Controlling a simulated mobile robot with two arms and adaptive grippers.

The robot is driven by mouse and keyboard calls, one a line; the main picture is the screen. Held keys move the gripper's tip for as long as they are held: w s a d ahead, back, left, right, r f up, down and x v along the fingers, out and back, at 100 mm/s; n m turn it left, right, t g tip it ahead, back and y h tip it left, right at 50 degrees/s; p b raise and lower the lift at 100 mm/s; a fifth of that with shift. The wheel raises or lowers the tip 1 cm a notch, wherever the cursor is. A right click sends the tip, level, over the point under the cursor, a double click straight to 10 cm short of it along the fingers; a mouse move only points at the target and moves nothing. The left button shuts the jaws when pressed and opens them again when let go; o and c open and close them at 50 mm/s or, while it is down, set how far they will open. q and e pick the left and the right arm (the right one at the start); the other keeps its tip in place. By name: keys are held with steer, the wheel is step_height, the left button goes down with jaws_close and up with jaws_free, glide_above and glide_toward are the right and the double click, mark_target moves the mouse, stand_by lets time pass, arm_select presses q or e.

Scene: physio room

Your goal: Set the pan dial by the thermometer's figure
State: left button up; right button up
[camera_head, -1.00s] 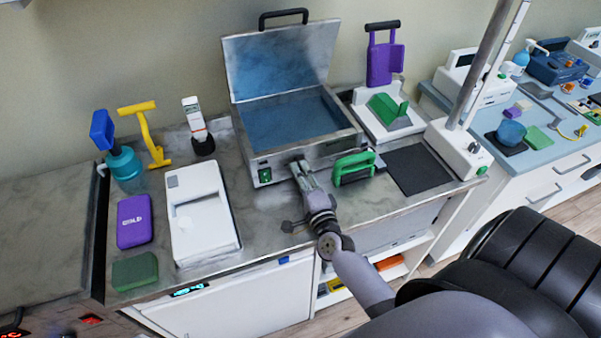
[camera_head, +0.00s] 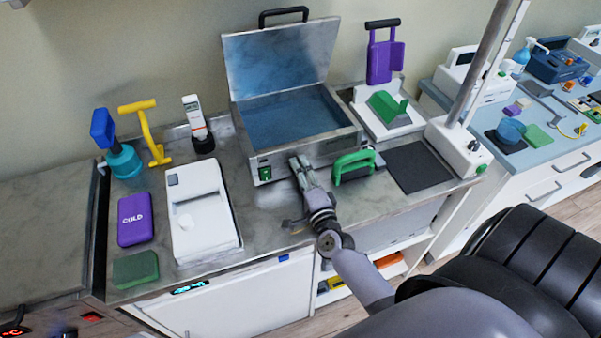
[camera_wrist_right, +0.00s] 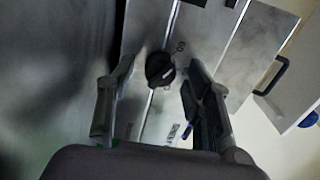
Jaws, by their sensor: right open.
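The pan (camera_head: 241,135) is a steel box of bluish water with its lid raised, on the bench. Its black dial (camera_wrist_right: 160,69) with a pale pointer line shows in the right wrist view, with small printed marks beside it that I cannot read surely. My right gripper (camera_head: 299,160) is at the pan's front face and hides the dial in the head view. In the wrist view the right gripper (camera_wrist_right: 159,76) is open, one finger each side of the dial; contact is not clear. A white handheld device (camera_head: 192,107), likely the thermometer, stands in a dark holder; its figure is too small to read.
A green handle (camera_head: 352,160) is close right of my gripper. A white device (camera_head: 205,225), a purple cold pack (camera_head: 135,219) and a green block (camera_head: 135,269) lie left. A dark mat (camera_head: 418,168) is right.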

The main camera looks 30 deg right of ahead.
steer(key=shift+s, duration=0.1)
steer(key=v, duration=1.1)
steer(key=shift+s+a, duration=0.2)
steer(key=shift+s, duration=0.2)
